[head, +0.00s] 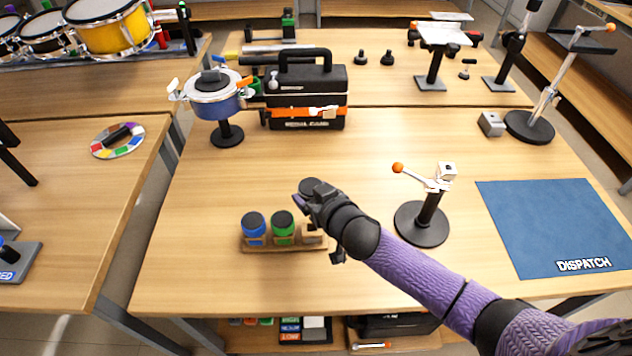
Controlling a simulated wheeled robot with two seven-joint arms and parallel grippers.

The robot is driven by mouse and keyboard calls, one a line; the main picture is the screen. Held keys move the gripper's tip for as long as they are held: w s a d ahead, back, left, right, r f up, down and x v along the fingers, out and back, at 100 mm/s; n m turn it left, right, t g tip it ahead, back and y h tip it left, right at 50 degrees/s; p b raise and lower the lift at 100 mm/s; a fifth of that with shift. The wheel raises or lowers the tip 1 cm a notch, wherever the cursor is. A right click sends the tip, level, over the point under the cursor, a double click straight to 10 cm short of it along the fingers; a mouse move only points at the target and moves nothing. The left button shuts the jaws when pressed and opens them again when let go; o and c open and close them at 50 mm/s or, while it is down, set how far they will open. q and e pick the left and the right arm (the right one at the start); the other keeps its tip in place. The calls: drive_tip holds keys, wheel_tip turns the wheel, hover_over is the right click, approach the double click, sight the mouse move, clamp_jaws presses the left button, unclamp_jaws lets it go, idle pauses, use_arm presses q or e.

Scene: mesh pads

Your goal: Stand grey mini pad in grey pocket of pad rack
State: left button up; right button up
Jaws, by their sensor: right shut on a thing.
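The wooden pad rack (285,249) stands on the near middle of the table. A blue pad (253,222) stands in its left pocket and a green pad (283,221) in its middle pocket. The grey pocket (312,238) at the right end looks empty, partly hidden by my right gripper. My right gripper (310,197) is shut on the dark grey mini pad (312,185), which shows as a round disc at the fingertips. In the picture the pad is just above the right end of the rack; its exact height cannot be told. My left gripper is not in view.
A black stand (422,226) with an orange-knobbed lever is right of my forearm. A blue dispatch mat (555,225) lies at right. A black case (306,95) and a blue pot-like drum (215,100) stand behind. The table left of the rack is clear.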

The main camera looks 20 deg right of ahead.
drive_tip(key=shift+r, duration=0.1)
wheel_tip(320, 180, down, 6)
drive_tip(key=b, duration=0.4)
idle(0.5)
idle(1.2)
drive_tip(key=shift+f+b, duration=1.75)
drive_tip(key=shift+f, duration=0.65)
drive_tip(key=o, duration=1.1)
drive_tip(key=shift+o, duration=0.2)
